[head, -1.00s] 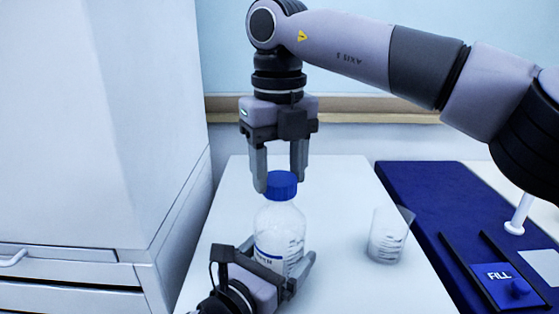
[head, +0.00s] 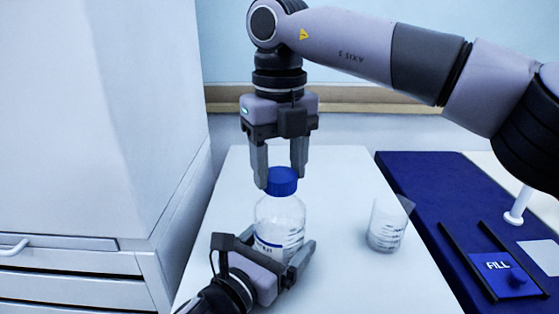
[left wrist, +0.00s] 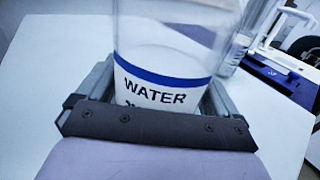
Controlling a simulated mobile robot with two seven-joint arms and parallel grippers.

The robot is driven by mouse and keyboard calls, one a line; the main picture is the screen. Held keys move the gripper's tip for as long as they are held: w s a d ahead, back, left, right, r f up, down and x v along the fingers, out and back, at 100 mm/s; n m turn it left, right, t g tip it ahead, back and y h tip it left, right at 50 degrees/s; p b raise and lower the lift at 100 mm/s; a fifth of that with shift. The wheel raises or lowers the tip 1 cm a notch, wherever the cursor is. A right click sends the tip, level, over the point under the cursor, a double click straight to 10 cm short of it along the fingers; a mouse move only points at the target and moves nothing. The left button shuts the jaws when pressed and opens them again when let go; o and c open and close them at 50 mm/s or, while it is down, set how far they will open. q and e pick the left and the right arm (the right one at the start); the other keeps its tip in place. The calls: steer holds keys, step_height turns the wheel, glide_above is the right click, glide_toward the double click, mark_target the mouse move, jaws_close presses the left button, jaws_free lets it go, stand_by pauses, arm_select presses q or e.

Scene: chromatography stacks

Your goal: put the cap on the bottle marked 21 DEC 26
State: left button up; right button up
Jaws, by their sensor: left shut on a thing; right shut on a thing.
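The clear bottle (head: 280,219) stands upright on the white table, with clear liquid in its lower part. Its label (left wrist: 165,88) has a blue band and the word WATER in the left wrist view; the line below is cut off by my gripper, so no date is readable. My left gripper (head: 276,250) is shut around the bottle's lower body. A blue cap (head: 283,183) sits at the top of the bottle, over its neck. My right gripper (head: 281,177) points down from above and is shut on the cap. How far the cap is seated cannot be told.
A clear graduated beaker (head: 387,226) stands right of the bottle. Further right is a blue mat (head: 412,178) with a dark-railed FILL station (head: 497,266). A white cabinet (head: 95,110) with drawers stands at left. The table (head: 345,170) is clear behind the bottle.

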steer(key=shift+f, duration=0.2)
arm_select(q)
steer(key=c, duration=0.6)
arm_select(e)
steer(key=m, duration=1.1)
steer(key=shift+d, duration=0.1)
steer(key=m, duration=1.5)
steer(key=shift+m, duration=0.3)
steer(key=shift+s+f+m, duration=0.1)
steer(key=shift+m, duration=1.2)
